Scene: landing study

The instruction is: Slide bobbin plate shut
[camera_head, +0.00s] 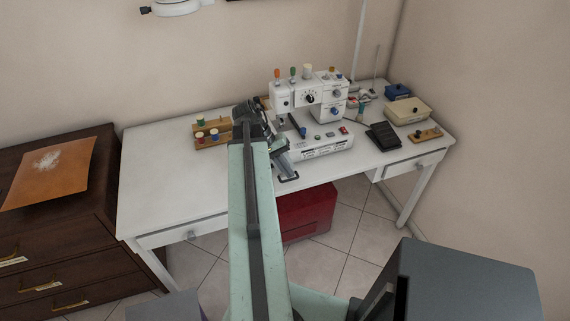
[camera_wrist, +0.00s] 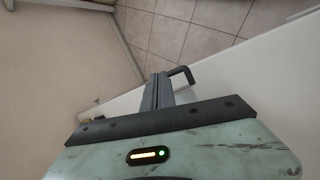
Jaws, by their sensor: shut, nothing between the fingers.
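The white sewing machine (camera_head: 322,147) stands on the white table (camera_head: 165,185), with colored spools on top. I cannot clearly pick out the bobbin plate; my arm covers the left end of the machine bed. My gripper (camera_head: 283,163) is shut and empty, beside the left front of the machine near the table's front edge. A dark bracket-like handle (camera_head: 289,179) lies just below the fingertips; I cannot tell what it belongs to. In the wrist view my shut gripper (camera_wrist: 158,84) shows beside a black bent handle (camera_wrist: 184,73); I cannot tell whether they touch.
A wooden spool rack (camera_head: 208,140) stands left of my arm. A black pedal-like object (camera_head: 383,136), a cream box (camera_head: 407,110) and a small wooden board (camera_head: 424,136) lie right of the machine. A red box (camera_head: 308,212) sits under the table. The table's left part is clear.

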